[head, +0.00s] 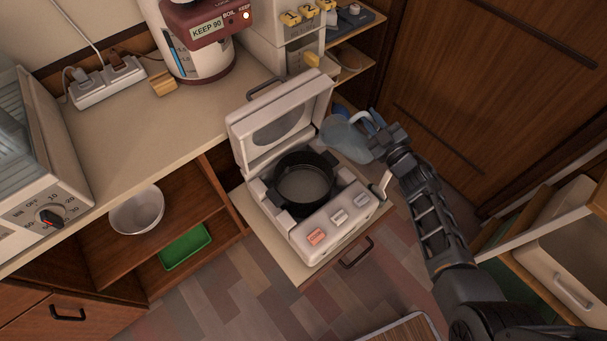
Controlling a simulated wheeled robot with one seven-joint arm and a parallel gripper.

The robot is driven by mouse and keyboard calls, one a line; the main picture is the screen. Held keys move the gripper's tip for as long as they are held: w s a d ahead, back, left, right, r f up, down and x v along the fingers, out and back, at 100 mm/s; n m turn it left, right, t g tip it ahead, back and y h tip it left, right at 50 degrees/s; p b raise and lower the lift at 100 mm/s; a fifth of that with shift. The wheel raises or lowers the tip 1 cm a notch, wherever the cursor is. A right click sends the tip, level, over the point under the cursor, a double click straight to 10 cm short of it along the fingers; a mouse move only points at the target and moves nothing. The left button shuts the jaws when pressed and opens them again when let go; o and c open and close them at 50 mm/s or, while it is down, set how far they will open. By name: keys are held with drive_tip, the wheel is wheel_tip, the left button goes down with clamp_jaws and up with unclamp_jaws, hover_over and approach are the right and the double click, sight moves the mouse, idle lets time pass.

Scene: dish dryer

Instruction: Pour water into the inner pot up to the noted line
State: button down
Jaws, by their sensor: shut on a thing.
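The black inner pot (303,183) sits in the white rice cooker (336,217), whose lid (283,118) stands open at the back. The inside of the pot looks grey; I cannot make out a water level or a marked line. My gripper (376,140) is shut on a translucent blue pitcher (346,139) by its handle side. The pitcher is up and right of the pot in the picture, beside the open lid. It looks tilted toward the left. I cannot tell how much water is in it. My gripper hides part of it.
The cooker stands on a pulled-out shelf (292,268). A kettle (200,50), power strip (107,82) and dispenser (283,35) stand on the counter behind. A white bowl (138,209) and green tray (185,247) sit on lower shelves.

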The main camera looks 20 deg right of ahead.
sight(357, 137)
drive_tip(key=shift+w+a+n+b, duration=0.1)
drive_tip(key=shift+a+n+b, duration=0.1)
drive_tip(key=shift+n+b, duration=0.2)
drive_tip(key=shift+a+f+n+b, duration=0.1)
drive_tip(key=shift+a+n+b, duration=0.1)
drive_tip(key=shift+n+b, duration=0.2)
drive_tip(key=shift+a+f+n+b, duration=0.45)
drive_tip(key=shift+n+b, duration=0.45)
drive_tip(key=shift+b, duration=0.25)
drive_tip(key=shift+a+f+n+b, duration=0.3)
drive_tip(key=shift+a+n+b, duration=0.25)
drive_tip(key=shift+n+b, duration=0.5)
idle(2.2)
